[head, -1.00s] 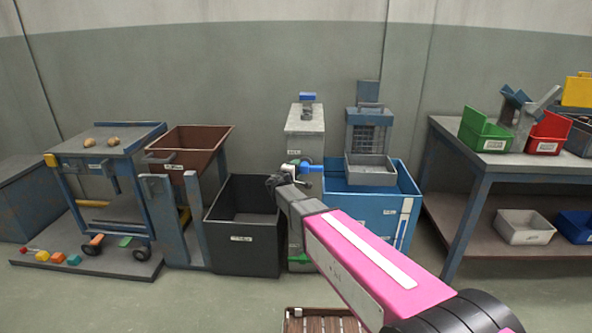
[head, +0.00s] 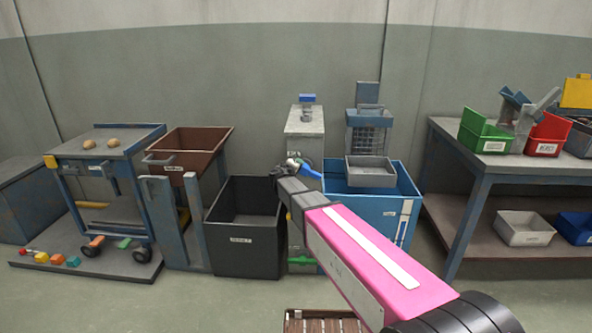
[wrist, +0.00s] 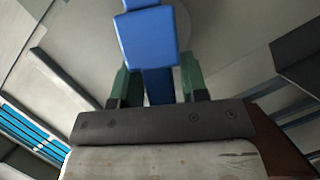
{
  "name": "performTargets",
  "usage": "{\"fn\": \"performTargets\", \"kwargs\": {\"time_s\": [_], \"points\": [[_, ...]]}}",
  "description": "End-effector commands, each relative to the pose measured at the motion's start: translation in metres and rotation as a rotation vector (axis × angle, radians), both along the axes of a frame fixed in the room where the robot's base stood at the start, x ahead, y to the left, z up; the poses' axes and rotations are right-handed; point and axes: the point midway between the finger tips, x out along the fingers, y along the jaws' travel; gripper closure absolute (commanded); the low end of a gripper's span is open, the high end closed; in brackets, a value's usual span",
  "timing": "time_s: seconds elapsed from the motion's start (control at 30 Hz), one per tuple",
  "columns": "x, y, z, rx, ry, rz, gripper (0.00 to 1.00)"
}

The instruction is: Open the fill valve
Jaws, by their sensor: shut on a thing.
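A blue lever handle (head: 309,171) sits on the front of a narrow grey cabinet (head: 304,122), which I take to be the fill valve. In the head view the handle slopes down to the right. My gripper (wrist: 156,82) is at the handle, with its green fingers on either side of the blue lever (wrist: 150,40), shut on it. In the head view the dark gripper end (head: 286,172) partly hides the valve body, and my pink arm covers the lower cabinet. No valve label is readable.
A black open bin (head: 240,252) stands left of the cabinet and a blue tub (head: 345,190) right of it, with a grey tray (head: 370,172) above. A second blue piece (head: 307,98) tops the cabinet. A slatted crate (head: 322,322) lies on the floor in front.

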Motion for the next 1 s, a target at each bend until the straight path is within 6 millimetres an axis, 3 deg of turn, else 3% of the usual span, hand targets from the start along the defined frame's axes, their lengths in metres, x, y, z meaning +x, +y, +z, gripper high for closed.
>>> {"fn": "performTargets", "kwargs": {"time_s": [1.0], "points": [[-0.002, -0.027, 0.02, 0.932, -0.032, -0.002, 1.0]]}}
